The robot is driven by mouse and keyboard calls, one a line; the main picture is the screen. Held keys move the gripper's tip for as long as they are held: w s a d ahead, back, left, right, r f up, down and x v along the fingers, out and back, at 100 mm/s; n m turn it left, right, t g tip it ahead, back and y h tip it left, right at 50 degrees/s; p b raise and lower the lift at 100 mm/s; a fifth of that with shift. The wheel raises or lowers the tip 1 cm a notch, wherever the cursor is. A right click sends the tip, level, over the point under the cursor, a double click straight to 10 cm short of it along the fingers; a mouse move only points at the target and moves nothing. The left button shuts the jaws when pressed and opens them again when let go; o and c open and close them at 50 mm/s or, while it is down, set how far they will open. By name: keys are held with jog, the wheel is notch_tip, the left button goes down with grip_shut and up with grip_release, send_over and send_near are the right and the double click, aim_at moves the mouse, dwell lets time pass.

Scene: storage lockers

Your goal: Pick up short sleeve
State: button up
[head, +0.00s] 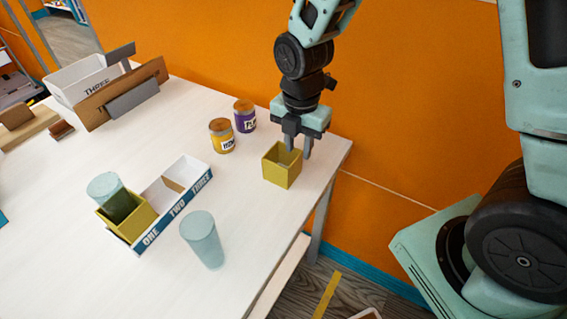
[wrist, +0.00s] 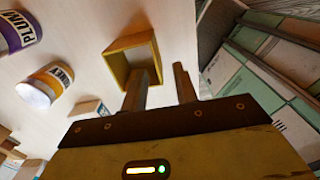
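A yellow square sleeve (head: 281,174), open at the top, stands near the right end of the white table. It looks like the short sleeve, and it also shows in the wrist view (wrist: 117,66). My gripper (head: 298,153) is above its right side, pointing down, with its fingers apart and nothing clearly held. In the wrist view my gripper (wrist: 158,72) has its left finger overlapping the sleeve's near edge and its right finger outside to the right. I cannot tell whether a finger touches the wall.
The white tray (head: 181,205) marked ONE, TWO, THREE lies left of the sleeve. A clear glass (head: 202,240) stands in front. A honey jar (head: 222,136) and a plum jar (head: 245,116) stand behind. White bin (head: 72,82) is far left. The table edge is close on the right.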

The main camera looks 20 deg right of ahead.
aim_at(295, 160)
jog(key=shift+w+a+f+p, duration=0.15)
jog(key=shift+f+p, duration=0.15)
jog(key=shift+f, duration=1.5)
jog(key=shift+a+f+p, duration=0.1)
jog(key=shift+f+p, duration=0.2)
jog(key=shift+f, duration=1.5)
jog(key=shift+c, duration=0.3)
grip_shut()
